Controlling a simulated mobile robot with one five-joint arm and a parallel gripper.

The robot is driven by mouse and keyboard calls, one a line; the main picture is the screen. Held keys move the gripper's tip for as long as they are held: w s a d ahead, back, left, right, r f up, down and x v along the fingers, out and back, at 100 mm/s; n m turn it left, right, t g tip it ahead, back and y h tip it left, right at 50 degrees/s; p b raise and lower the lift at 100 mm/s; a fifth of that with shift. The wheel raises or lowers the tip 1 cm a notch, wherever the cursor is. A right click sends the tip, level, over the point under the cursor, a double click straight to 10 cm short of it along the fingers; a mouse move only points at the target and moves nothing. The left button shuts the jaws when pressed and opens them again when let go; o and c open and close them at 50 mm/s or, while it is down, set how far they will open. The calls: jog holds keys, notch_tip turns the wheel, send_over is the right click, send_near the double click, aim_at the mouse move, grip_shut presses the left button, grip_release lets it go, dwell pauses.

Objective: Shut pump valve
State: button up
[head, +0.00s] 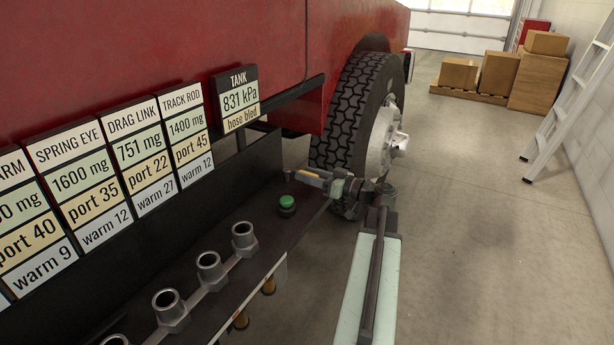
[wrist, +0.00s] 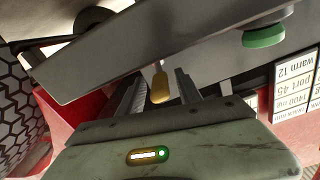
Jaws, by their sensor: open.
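A small brass-coloured lever tip on a pale metal stem (wrist: 160,88) shows in the wrist view against the grey shelf. It looks like the pump valve's handle, but no label on it shows. My gripper (wrist: 160,80) has one finger on each side of it, apart, with a visible gap; I cannot tell how deep it sits between them. In the head view my gripper (head: 291,175) is over the far end of the dark shelf, and I cannot make out the lever there. The valve body is hidden.
A green button (head: 287,203) sits on the shelf near my gripper; it also shows in the wrist view (wrist: 264,36). Several metal ports (head: 244,238) line the shelf. Label plates stand behind, including TANK (head: 238,97). A truck tyre (head: 350,115) is close beyond.

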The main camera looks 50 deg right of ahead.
grip_shut()
dwell(1.3)
